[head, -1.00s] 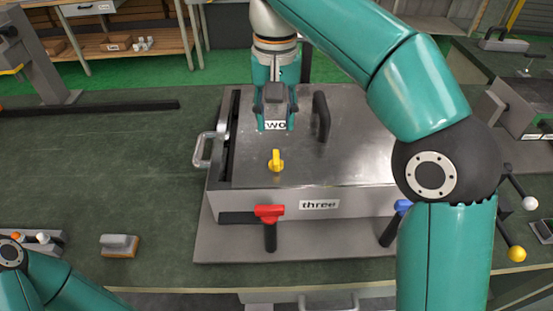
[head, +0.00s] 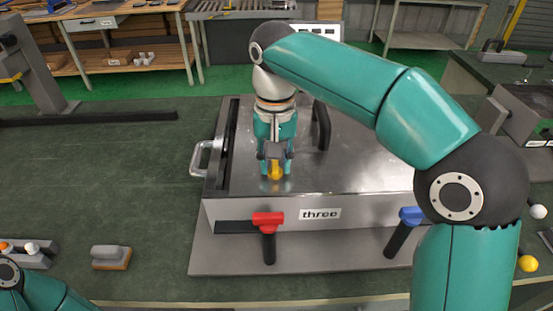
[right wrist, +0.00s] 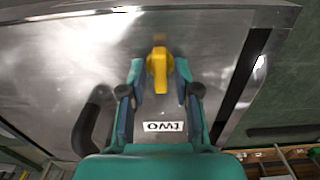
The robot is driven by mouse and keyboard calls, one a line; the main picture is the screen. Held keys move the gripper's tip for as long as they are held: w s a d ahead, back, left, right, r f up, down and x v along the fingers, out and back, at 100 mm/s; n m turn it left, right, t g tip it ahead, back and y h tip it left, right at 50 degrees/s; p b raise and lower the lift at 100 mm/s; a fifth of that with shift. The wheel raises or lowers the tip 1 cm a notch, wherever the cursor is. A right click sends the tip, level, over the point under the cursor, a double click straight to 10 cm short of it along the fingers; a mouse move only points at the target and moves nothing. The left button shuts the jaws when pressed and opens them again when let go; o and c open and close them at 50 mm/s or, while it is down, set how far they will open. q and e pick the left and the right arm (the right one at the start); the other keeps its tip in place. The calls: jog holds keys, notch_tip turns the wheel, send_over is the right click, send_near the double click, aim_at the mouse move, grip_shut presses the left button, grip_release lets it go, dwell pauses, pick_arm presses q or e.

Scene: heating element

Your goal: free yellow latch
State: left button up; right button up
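The yellow latch (head: 276,171) stands on top of the metal box (head: 372,165), near its front left. My right gripper (head: 275,166) is over it, pointing down, and partly hides it. In the right wrist view the latch (right wrist: 158,72) lies between the tips of my right gripper (right wrist: 160,70). The fingers are apart, with a gap visible on each side of the latch. Of my left arm only a part shows at the bottom left; its gripper is out of view.
A red latch (head: 268,219) and a blue latch (head: 412,216) sit on the box's front, beside the "three" label (head: 320,214). A black handle (head: 321,125) rises from the top and a metal handle (head: 201,158) is at the left. The green table (head: 100,180) is mostly clear on the left.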

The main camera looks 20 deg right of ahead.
grip_shut()
jog(key=shift+d, duration=0.15)
